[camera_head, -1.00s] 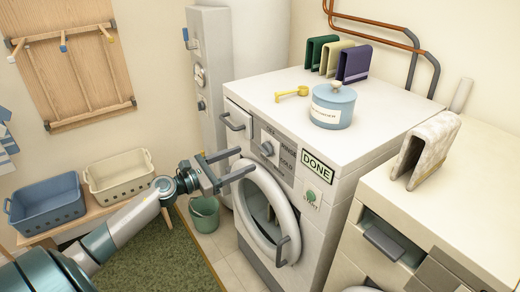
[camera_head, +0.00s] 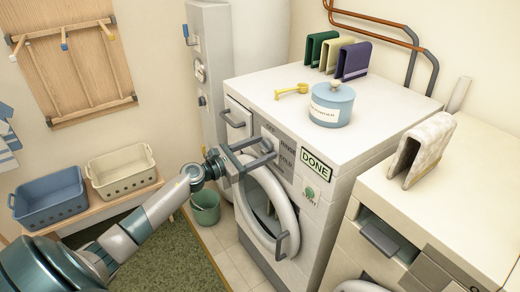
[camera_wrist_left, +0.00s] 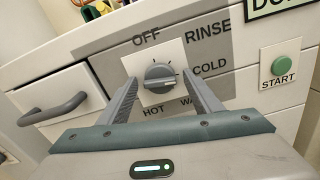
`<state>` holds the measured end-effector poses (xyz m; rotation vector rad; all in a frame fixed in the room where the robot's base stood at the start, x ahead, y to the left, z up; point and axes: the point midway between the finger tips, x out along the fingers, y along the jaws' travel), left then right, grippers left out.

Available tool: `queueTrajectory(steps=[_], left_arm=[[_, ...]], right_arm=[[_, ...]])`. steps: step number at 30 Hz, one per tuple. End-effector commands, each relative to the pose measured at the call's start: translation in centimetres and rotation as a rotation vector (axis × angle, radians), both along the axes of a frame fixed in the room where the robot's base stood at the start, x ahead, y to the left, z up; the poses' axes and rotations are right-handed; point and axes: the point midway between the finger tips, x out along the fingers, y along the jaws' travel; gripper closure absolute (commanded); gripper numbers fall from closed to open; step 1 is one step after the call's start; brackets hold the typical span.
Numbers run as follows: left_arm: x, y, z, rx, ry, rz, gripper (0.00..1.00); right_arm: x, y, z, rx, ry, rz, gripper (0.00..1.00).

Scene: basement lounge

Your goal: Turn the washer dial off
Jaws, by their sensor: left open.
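The washer (camera_head: 325,190) stands in the middle of the head view with its round door shut. Its grey dial (camera_wrist_left: 159,78) shows in the left wrist view on a pale square plate. OFF, RINSE, COLD and HOT surround it, with another label partly hidden. The dial's ridge lies roughly level, one end toward COLD; I cannot tell which end points. My left gripper (camera_head: 268,150) is open at the control panel, its fingers on either side of the dial in the left wrist view (camera_wrist_left: 162,88). Contact is not clear. In the head view the gripper mostly hides the dial. My right gripper is not in view.
A green START button (camera_wrist_left: 281,67) is right of the dial, and a drawer handle (camera_head: 233,119) is left of it. A blue canister (camera_head: 332,104) and a yellow scoop (camera_head: 291,91) sit on the washer. A second machine (camera_head: 440,195) stands at right.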

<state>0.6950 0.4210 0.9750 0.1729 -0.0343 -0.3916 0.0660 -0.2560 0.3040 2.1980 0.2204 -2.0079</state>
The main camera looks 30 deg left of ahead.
Motion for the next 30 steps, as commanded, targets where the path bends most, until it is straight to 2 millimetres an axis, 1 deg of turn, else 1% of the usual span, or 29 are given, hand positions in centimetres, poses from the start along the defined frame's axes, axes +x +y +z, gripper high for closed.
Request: queueTrajectory(steps=[1, 2, 3, 5, 6, 7, 14, 20, 26, 30], left_arm=[[-0.01, 0.00, 0.00, 0.000, 0.000, 0.000, 0.41], [-0.01, 0.00, 0.01, 0.000, 0.000, 0.000, 0.46], [-0.02, 0.01, 0.01, 0.000, 0.000, 0.000, 0.56], [-0.02, 0.02, 0.01, 0.000, 0.000, 0.000, 0.70], [-0.02, 0.02, 0.01, 0.000, 0.000, 0.000, 0.80], [-0.02, 0.01, 0.02, 0.000, 0.000, 0.000, 0.82], [-0.03, 0.02, 0.03, -0.006, 0.002, 0.000, 0.82], [-0.03, 0.03, 0.04, -0.045, 0.020, 0.000, 0.82], [-0.03, 0.04, 0.09, -0.136, 0.058, 0.000, 0.82], [-0.03, 0.03, 0.14, -0.231, 0.096, 0.000, 0.82]], right_arm=[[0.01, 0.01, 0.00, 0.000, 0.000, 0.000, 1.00], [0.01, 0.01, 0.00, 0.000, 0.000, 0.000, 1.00], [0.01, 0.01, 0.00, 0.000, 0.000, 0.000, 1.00], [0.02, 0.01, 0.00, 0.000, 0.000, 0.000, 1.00], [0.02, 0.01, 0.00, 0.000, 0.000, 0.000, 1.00], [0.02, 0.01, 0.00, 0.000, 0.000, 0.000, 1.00], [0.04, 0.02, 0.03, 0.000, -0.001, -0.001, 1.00], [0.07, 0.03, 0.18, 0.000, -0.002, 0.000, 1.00], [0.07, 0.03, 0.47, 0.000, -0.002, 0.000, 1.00], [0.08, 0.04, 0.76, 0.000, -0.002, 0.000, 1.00]])
